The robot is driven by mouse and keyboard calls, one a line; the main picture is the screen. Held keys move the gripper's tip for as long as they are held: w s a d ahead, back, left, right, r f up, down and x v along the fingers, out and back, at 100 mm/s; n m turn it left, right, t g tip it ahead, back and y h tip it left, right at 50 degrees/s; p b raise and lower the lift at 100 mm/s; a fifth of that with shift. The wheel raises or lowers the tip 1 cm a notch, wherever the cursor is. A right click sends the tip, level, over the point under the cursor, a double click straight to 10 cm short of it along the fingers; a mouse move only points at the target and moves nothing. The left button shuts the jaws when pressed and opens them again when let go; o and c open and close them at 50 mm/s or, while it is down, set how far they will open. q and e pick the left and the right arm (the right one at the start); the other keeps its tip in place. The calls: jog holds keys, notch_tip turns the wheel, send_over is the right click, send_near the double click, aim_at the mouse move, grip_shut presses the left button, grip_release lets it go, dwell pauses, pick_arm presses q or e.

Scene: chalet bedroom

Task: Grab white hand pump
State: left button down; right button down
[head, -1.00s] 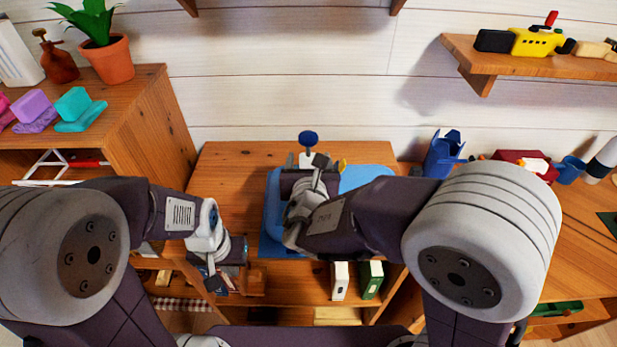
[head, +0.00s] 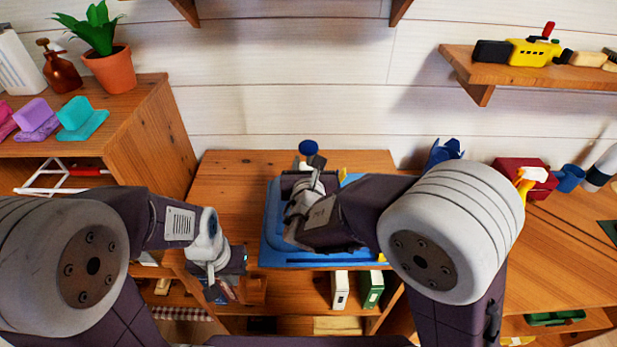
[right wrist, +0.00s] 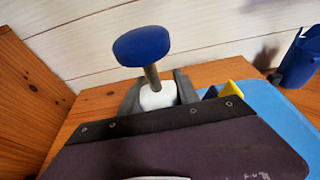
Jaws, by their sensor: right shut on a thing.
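The white hand pump has a white body and a blue round knob on a grey rod. In the right wrist view the white hand pump (right wrist: 158,97) stands upright between the fingers of my right gripper (right wrist: 160,95), which is shut on its body. In the head view the pump's blue knob (head: 308,148) shows above my right gripper (head: 305,166); most of the pump's body is hidden behind the gripper. My left gripper (head: 214,275) hangs low at the front of the desk, left of centre. I cannot make out its fingers well.
A blue tray (head: 272,235) lies on the wooden desk under my right gripper, with something yellow beside the pump. A blue holder (head: 446,151) and a red box (head: 520,172) stand to the right. A wooden cabinet (head: 150,125) rises at left. The desk's left part is bare.

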notch_tip(320, 180, up, 10)
jog(key=p, duration=0.2)
jog(key=shift+p, duration=0.3)
